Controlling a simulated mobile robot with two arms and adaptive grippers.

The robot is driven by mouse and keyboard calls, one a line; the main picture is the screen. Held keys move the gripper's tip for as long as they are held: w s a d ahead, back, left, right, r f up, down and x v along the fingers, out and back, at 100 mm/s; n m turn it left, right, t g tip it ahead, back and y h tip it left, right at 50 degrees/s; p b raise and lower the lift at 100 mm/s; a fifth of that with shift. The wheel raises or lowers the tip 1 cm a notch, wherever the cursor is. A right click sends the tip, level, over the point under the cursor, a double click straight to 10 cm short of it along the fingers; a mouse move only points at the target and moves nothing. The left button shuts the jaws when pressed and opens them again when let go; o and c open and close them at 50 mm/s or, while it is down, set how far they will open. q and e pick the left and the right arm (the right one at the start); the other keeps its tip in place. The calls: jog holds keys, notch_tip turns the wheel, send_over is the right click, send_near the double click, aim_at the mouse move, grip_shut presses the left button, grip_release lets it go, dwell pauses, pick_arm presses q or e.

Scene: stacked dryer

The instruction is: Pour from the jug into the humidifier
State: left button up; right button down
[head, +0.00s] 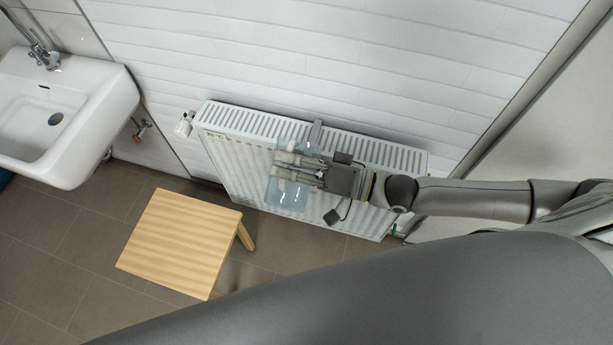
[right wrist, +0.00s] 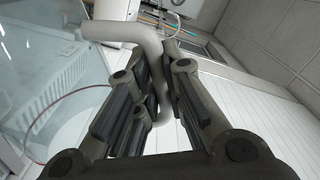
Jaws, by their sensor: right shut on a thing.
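My right gripper (head: 283,165) reaches in from the right above the radiator and is shut on the jug's grey bent handle, which passes between its fingers in the right wrist view (right wrist: 150,55). The clear, bluish jug (head: 290,200) is beside and below the fingers, overlapping the radiator's front in the head view. Its transparent wall (right wrist: 30,60) fills the left of the right wrist view. The fingers cover part of the jug, and I cannot tell its water level. I cannot make out the humidifier for certain. My left gripper is not in view.
A white radiator (head: 235,160) stands along the white wall, with a valve (head: 185,124) at its left end. A wooden stool (head: 180,240) stands on the tiled floor in front. A white sink (head: 75,120) is at the left. Floor left of the stool is clear.

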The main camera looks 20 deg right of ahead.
jog(key=shift+r, duration=0.1)
jog(key=r+n+p, duration=0.2)
jog(key=shift+p, duration=0.35)
jog(key=shift+r+n+p, duration=0.2)
jog(key=shift+n+p, duration=0.2)
jog(key=shift+n, duration=0.7)
jog(key=shift+r+n+p, duration=0.7)
jog(key=shift+n+p, duration=0.2)
jog(key=shift+n, duration=0.2)
jog(key=shift+r+n+p, duration=0.25)
jog(key=shift+n+p, duration=0.1)
jog(key=shift+n, duration=0.65)
jog(key=shift+r+n+p, duration=0.7)
jog(key=shift+n+p, duration=0.1)
jog(key=shift+n, duration=0.3)
jog(key=shift+r+n, duration=0.2)
jog(key=shift+n, duration=0.7)
